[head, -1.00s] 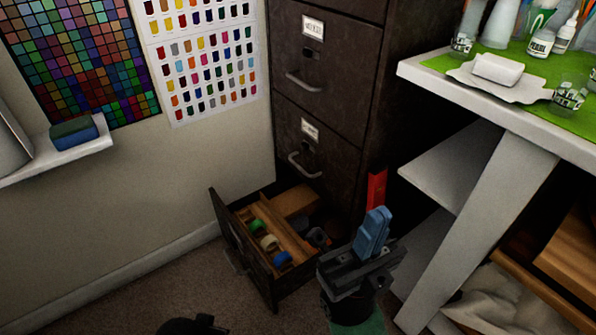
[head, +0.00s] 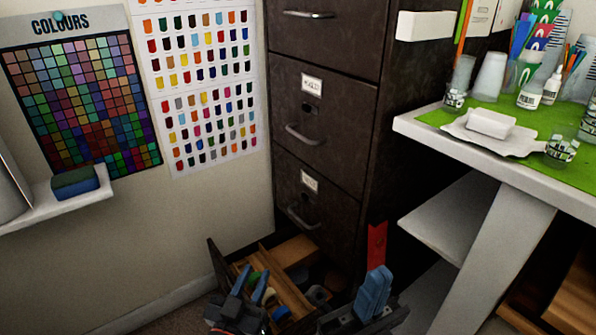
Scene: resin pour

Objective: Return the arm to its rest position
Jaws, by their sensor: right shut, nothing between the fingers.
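My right gripper (head: 374,292) is at the bottom of the head view, right of the open drawer. Its blue fingers point up and are pressed together with nothing between them. My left gripper (head: 250,286) is at the bottom, in front of the open drawer. Its two blue-tipped fingers stand apart and look empty. It hides part of the drawer's front and contents.
The dark filing cabinet (head: 325,150) has its bottom drawer (head: 219,266) pulled out, with wooden dividers and small rolls inside. A white table (head: 420,127) stands at right with cups and bottles. A wall shelf (head: 50,208) at left holds a blue-green sponge (head: 76,182).

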